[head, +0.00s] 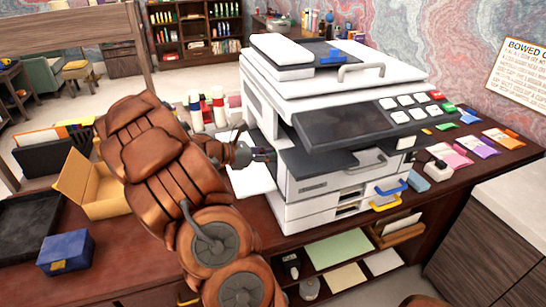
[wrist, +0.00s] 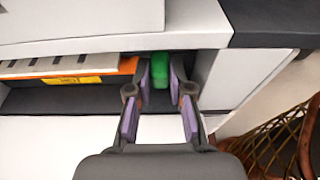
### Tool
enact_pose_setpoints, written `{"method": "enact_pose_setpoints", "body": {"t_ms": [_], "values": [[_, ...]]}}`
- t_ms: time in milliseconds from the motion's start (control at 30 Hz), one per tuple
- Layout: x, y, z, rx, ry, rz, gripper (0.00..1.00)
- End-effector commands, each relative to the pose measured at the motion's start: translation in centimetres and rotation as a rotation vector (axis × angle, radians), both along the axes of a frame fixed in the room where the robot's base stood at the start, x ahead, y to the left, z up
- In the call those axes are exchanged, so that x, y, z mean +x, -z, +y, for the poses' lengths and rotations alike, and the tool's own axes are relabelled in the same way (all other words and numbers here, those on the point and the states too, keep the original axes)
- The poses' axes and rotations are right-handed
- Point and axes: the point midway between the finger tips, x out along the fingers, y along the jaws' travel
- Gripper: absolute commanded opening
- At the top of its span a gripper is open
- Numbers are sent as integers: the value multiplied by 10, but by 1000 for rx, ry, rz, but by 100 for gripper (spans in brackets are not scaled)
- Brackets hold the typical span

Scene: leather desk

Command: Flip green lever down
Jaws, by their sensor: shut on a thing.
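The green lever (wrist: 160,66) sits inside an opening in the side of the white printer (head: 330,75). In the wrist view it shows between the two fingertips of my gripper (wrist: 160,80), which is shut on it. The lever's far end and base are hidden in the dark recess. In the head view my gripper (head: 262,155) reaches the left side of the printer; the lever cannot be made out there.
An orange and white strip (wrist: 70,68) lies in the opening left of the lever. White bottles (head: 207,108) stand behind my arm. An open cardboard box (head: 92,190), a blue box (head: 66,252) and a black tray (head: 25,222) are on the desk's left.

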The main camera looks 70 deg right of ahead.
Motion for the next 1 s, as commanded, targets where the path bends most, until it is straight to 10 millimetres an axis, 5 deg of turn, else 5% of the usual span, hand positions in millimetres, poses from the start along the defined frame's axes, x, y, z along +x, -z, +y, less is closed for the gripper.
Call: {"method": "enact_pose_setpoints", "body": {"t_ms": [367, 800, 833, 1000], "values": [[10, 14, 9, -167, 1, 190, 0], [12, 13, 11, -192, 0, 210, 0], [12, 13, 11, -192, 0, 210, 23], [12, 13, 11, -191, 0, 210, 41]]}}
